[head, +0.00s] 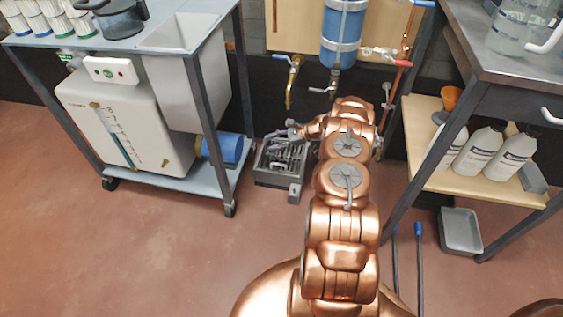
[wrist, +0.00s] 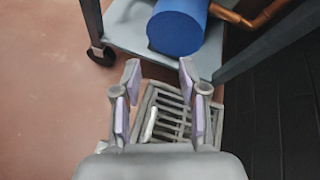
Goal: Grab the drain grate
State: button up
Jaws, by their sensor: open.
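The drain grate (wrist: 172,118) is a grey slatted piece in a square frame, and in the wrist view it lies below and between my fingers. It also shows on the floor in the head view (head: 277,160), partly covered by my gripper and arm. My gripper (wrist: 158,75) is open, with its two purple-padded fingers spread and pointing past the grate toward the cart. A small pale elongated piece (wrist: 149,125) lies on or over the slats; I cannot tell what it is. Whether the fingers touch the grate is unclear.
A wheeled cart (head: 190,182) stands left of the grate, with a blue cylinder (head: 226,149) on its lower shelf. A shelved bench (head: 470,170) with white bottles (head: 478,150) stands right. A grey tray (head: 461,231) lies beneath it. Open red floor (head: 150,260) lies in front.

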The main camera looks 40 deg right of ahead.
aim_at(277, 164)
jog(key=s+d+f+m+t+b, duration=0.1)
jog(key=d+f, duration=0.1)
jog(key=f, duration=0.3)
jog(key=s+d+f+m+h+b, duration=0.1)
jog(key=d+f, duration=0.1)
jog(key=f, duration=0.3)
jog(key=s+d+f+m+t+b, duration=0.1)
jog(key=d+f+b, duration=0.1)
jog(key=f, duration=0.3)
jog(key=shift+s+d+m+t, duration=0.15)
jog(key=shift+d+m+t, duration=0.15)
jog(key=shift+d, duration=0.3)
jog(key=shift+w+a+f+h, duration=0.2)
jog(key=shift+w+f+h, duration=0.1)
jog(key=shift+w, duration=0.05)
jog(key=shift+s+a+b+x, duration=0.15)
jog(key=shift+b+x, duration=0.3)
jog(key=shift+x, duration=0.65)
jog(key=shift+s+a+b+x, duration=0.15)
jog(key=shift+b+x, duration=0.3)
jog(key=shift+x, duration=0.7)
jog(key=shift+w+a+b+x, duration=0.15)
jog(key=shift+b+x, duration=0.3)
jog(key=shift+x, duration=0.65)
jog(key=shift+r, duration=0.1)
grip_shut()
